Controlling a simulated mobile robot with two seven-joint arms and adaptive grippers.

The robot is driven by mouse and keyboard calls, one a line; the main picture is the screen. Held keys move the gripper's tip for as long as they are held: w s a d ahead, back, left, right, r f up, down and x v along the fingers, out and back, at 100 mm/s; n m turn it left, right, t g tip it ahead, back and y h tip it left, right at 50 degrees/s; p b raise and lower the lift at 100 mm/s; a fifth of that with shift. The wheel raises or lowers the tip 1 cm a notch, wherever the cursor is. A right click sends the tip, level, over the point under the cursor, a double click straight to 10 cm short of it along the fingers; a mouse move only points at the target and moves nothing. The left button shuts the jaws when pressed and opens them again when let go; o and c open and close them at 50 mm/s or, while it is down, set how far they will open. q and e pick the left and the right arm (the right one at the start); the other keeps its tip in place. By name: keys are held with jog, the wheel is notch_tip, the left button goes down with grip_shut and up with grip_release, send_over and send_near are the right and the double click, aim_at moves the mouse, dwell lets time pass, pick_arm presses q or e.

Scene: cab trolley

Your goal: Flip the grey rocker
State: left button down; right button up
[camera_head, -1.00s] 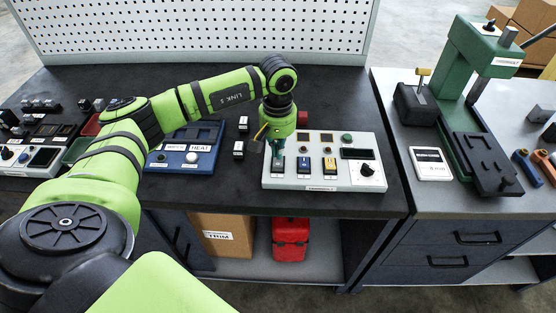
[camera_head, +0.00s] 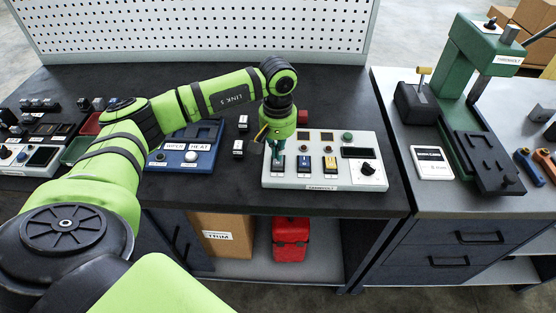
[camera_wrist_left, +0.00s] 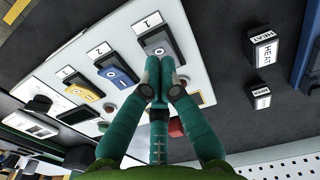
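The grey rocker (camera_wrist_left: 160,42) sits under the label 1 on the pale control panel (camera_head: 375,182). It is the leftmost of the panel's rockers in the head view, where my gripper partly covers it. A blue rocker (camera_wrist_left: 117,73) and a yellow rocker (camera_wrist_left: 85,92) sit beside it under labels 2 and 3. My left gripper (camera_wrist_left: 160,88) points down over the panel at the grey rocker's near end in the wrist view. Its teal fingers are together with nothing seen between them. I cannot tell whether the tips touch the rocker. My right gripper is out of view.
The panel also has a dark knob (camera_head: 367,168), a green button (camera_head: 347,138) and a dark display (camera_head: 356,153). Small labelled black blocks (camera_head: 238,148) and a blue box (camera_head: 207,158) stand to the left. A green press (camera_head: 470,110) stands on the right bench.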

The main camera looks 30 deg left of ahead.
aim_at(278, 162)
pick_arm(q)
jog(key=shift+f+b, duration=1.05)
jog(key=shift+f, duration=0.1)
jog(key=shift+r, duration=0.15)
jog(key=shift+r+p, duration=1.95)
jog(key=shift+r, duration=1.45)
